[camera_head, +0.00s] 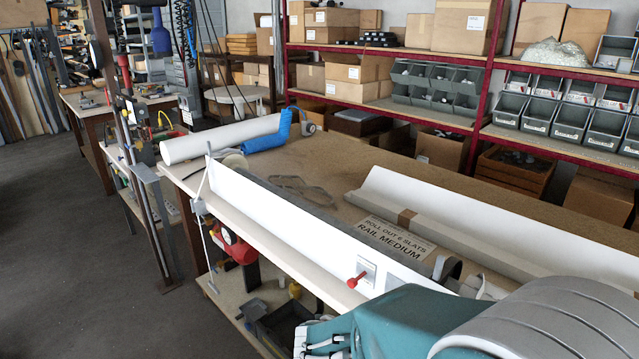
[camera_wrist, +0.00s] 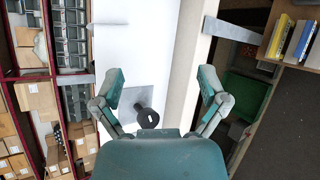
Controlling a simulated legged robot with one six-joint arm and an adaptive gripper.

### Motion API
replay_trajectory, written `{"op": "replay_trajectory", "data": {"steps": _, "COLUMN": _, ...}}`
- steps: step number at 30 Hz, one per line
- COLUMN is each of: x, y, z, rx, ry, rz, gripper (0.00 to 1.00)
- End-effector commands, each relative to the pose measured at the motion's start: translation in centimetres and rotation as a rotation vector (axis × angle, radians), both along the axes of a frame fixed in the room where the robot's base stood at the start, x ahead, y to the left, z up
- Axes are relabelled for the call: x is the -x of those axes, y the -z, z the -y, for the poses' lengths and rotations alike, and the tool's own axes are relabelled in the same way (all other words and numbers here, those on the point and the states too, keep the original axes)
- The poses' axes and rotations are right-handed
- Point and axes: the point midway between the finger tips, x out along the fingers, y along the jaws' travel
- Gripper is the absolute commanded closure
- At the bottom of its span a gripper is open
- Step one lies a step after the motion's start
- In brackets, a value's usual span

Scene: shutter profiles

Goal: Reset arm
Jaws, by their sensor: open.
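My gripper (camera_wrist: 161,72) shows in the wrist view with its two teal fingers spread wide apart. Nothing is held between them. A dark round knob-like piece (camera_wrist: 147,117) on a pale surface shows beyond the gripper's base, between the fingers. In the head view, a teal and grey part of my arm fills the bottom right corner, and I cannot make out the fingertips there for certain.
The workbench (camera_head: 310,160) carries a long white profile (camera_head: 470,225), a white roll (camera_head: 220,138) and a sign (camera_head: 395,235). A red lever (camera_head: 357,280) sticks out from its front panel. Red shelving (camera_head: 400,50) with boxes stands behind. Floor (camera_head: 75,240) at left is clear.

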Motion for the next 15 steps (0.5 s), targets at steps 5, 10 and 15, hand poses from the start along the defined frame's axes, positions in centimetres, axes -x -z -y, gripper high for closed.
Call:
{"op": "replay_trajectory", "data": {"steps": 5, "x": 2.8, "y": -1.2, "z": 1.7, "rx": -0.187, "ry": 0.133, "rz": 0.012, "gripper": 0.07}}
{"op": "replay_trajectory", "data": {"steps": 10, "x": 5.3, "y": -2.0, "z": 2.4, "rx": -0.373, "ry": 0.231, "rz": 0.041, "gripper": 0.07}}
{"op": "replay_trajectory", "data": {"steps": 15, "x": 7.3, "y": -2.9, "z": 2.3, "rx": -0.563, "ry": 0.305, "rz": 0.093, "gripper": 0.07}}
